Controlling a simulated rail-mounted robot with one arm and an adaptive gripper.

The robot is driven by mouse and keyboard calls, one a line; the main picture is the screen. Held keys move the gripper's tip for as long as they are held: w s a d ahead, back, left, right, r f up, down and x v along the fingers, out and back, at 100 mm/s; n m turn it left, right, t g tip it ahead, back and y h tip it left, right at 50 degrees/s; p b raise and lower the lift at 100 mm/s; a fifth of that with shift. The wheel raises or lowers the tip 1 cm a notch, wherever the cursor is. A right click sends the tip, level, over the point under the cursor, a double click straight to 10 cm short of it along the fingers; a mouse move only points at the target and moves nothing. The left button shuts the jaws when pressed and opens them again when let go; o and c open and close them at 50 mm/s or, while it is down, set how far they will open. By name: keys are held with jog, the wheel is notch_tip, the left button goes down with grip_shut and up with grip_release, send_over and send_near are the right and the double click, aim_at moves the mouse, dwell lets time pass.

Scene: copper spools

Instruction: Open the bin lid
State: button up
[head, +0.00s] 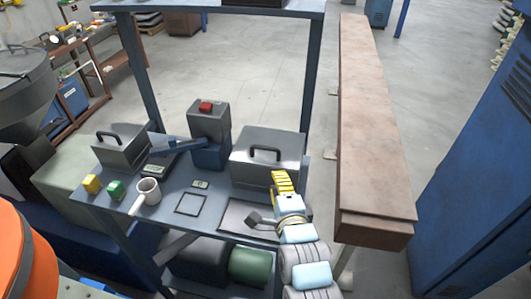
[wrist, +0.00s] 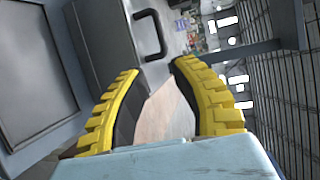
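Two grey metal bins with lids and black handles stand on the blue-grey bench, a larger one (head: 267,145) at the right and a smaller one (head: 122,150) at the left. Both lids look shut. My gripper (head: 283,178), with yellow ribbed fingers, is at the front right of the larger bin and covers part of its front. In the wrist view my gripper (wrist: 156,70) is open with nothing between the fingers. A black handle (wrist: 150,38) on a grey metal surface shows just beyond the fingertips, apart from them.
A long brown beam (head: 365,120) lies right of the bench. A blue cabinet (head: 480,180) stands farther right.

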aim_at(265, 147)
jog(key=x, duration=1.4)
jog(key=shift+w+a+b, duration=0.1)
jog(key=shift+a+b, duration=0.05)
jog(key=shift+b, duration=0.2)
jog(key=shift+x, duration=0.9)
jog(key=shift+f, duration=0.1)
jog(key=shift+c, duration=0.2)
grip_shut()
